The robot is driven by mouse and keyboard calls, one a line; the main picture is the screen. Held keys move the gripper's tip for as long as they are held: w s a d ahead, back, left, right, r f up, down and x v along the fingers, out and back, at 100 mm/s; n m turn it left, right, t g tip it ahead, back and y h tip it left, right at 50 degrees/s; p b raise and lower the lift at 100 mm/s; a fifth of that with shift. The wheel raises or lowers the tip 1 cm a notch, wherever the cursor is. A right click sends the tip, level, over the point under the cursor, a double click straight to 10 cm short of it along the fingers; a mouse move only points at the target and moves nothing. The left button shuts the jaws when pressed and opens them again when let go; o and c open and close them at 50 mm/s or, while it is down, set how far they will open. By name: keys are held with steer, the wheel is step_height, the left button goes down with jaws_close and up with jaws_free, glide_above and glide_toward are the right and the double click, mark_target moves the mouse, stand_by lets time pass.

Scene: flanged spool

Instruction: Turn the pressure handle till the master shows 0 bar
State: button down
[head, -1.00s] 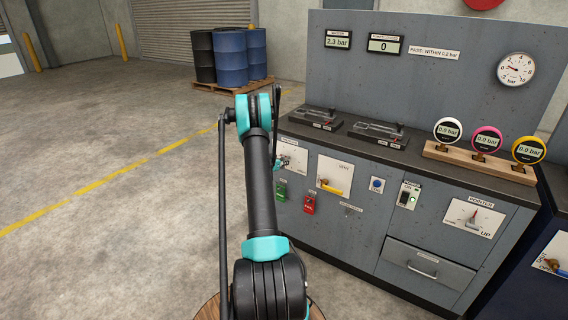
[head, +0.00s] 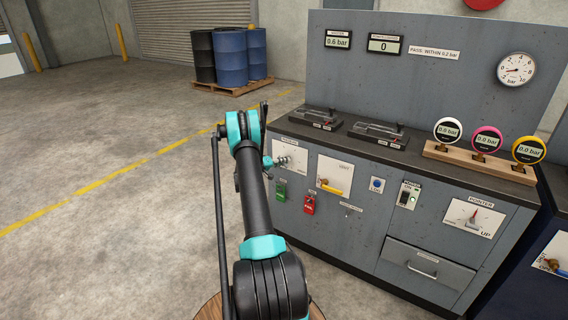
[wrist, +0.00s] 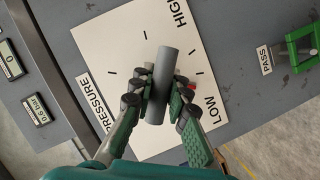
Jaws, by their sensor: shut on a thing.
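The pressure handle (wrist: 170,66) is a grey bar on a white plate (wrist: 120,60) marked PRESSURE, HIGH and LOW in the wrist view. My gripper (wrist: 161,97) is shut on it, with one finger on each side. The plate also shows in the head view (head: 291,152) on the left of the bench front, just right of my arm. The master display (head: 338,41) on the back panel reads 0.6 bar. A small red mark by the plate's LOW side is partly hidden by a finger.
The round dial (head: 516,69) is on the back panel. Three small gauges (head: 487,139) stand on a wooden rack.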

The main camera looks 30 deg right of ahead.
steer(key=n+g+h, duration=0.1)
steer(key=n+h, duration=0.1)
steer(key=n, duration=0.2)
steer(key=shift+n, duration=0.3)
stand_by(0.4)
steer(key=c, duration=1.4)
jaws_free()
steer(key=a, duration=1.2)
steer(key=shift+r, duration=0.25)
